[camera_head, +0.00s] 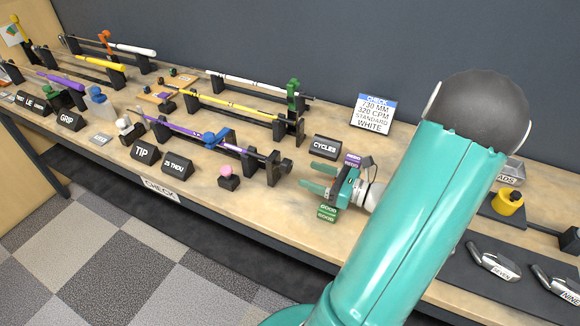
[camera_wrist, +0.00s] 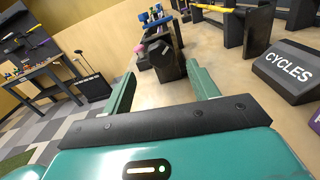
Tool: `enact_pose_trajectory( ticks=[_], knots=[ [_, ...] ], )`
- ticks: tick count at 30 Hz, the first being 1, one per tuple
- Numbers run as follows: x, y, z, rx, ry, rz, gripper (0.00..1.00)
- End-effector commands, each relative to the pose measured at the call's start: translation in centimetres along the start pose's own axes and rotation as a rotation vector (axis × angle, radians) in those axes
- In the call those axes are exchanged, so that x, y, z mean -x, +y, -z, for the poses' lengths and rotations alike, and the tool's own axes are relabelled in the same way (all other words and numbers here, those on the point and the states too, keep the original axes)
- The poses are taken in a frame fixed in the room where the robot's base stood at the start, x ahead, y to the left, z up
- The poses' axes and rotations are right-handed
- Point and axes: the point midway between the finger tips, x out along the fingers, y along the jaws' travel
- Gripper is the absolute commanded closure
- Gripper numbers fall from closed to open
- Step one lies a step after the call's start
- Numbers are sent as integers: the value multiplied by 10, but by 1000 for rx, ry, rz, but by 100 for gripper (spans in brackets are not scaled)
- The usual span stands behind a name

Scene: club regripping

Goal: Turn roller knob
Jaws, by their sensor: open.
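A dark round knob (camera_head: 286,166) sits at the right end of the rack holding the purple shaft (camera_head: 185,130); I take it for the roller knob. In the wrist view the dark knob (camera_wrist: 158,48) shows ahead, between the lines of my fingers. My gripper (camera_head: 316,177) is open and empty, just right of the knob in the head view, with its fingers pointing at it. In the wrist view my gripper (camera_wrist: 161,72) has its two green fingers spread wide, apart from the knob. The rack's far side is partly hidden behind the knob in the wrist view.
A pink ball on a dark block (camera_head: 228,178) stands left of the knob near the bench's front edge. A CYCLES sign (camera_head: 326,147) stands behind my gripper. Bench between knob and gripper is clear.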

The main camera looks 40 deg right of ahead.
Motion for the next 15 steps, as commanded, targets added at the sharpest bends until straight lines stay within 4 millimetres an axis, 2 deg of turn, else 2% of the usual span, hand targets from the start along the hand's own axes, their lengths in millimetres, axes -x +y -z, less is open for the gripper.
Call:
enact_pose_trajectory(
  ticks=[9, 15],
  knots=[
    [-48, -1, 0, 1, 2, -5, 41],
    [-66, -2, 0, 2, 2, -3, 41]
  ],
)
